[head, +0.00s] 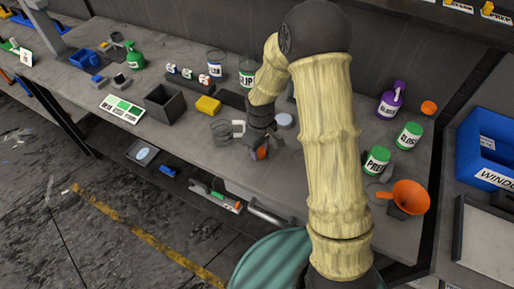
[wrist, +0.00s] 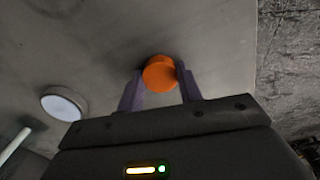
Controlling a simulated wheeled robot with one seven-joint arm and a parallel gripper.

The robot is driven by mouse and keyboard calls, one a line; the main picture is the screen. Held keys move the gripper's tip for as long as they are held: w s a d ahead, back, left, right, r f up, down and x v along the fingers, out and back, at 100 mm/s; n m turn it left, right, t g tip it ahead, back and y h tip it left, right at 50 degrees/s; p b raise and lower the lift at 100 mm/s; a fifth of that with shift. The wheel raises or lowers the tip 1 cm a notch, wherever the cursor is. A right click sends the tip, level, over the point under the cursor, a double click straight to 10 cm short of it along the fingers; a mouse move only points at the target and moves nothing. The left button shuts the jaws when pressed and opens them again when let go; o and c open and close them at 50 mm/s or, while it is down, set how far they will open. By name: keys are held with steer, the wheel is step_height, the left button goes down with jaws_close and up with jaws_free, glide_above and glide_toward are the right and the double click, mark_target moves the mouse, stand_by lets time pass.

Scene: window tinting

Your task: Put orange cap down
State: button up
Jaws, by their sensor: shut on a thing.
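The orange cap (wrist: 160,73) is between the two purple fingers of my gripper (wrist: 161,84) in the wrist view. My gripper is shut on it. In the head view the orange cap (head: 262,153) shows at the end of my gripper (head: 259,149), over the front part of the grey bench (head: 190,137). I cannot tell whether the cap touches the bench top. Another orange cap or lid (head: 428,107) lies on the bench at the far right.
A round pale-topped disc (head: 284,120) is close to my gripper; it shows left in the wrist view (wrist: 63,104). A dark whisk-like thing (head: 222,132), yellow sponge (head: 208,105) and black box (head: 164,103) stand to the left. Green-lidded jars and an orange funnel (head: 409,195) stand right.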

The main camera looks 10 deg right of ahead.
mark_target(260, 150)
steer(key=shift+f, duration=0.1)
steer(key=o, duration=1.1)
step_height(260, 150, up, 12)
steer(key=shift+r+b, duration=0.1)
steer(key=shift+b, duration=0.35)
steer(key=o, duration=0.5)
steer(key=shift+w, duration=0.15)
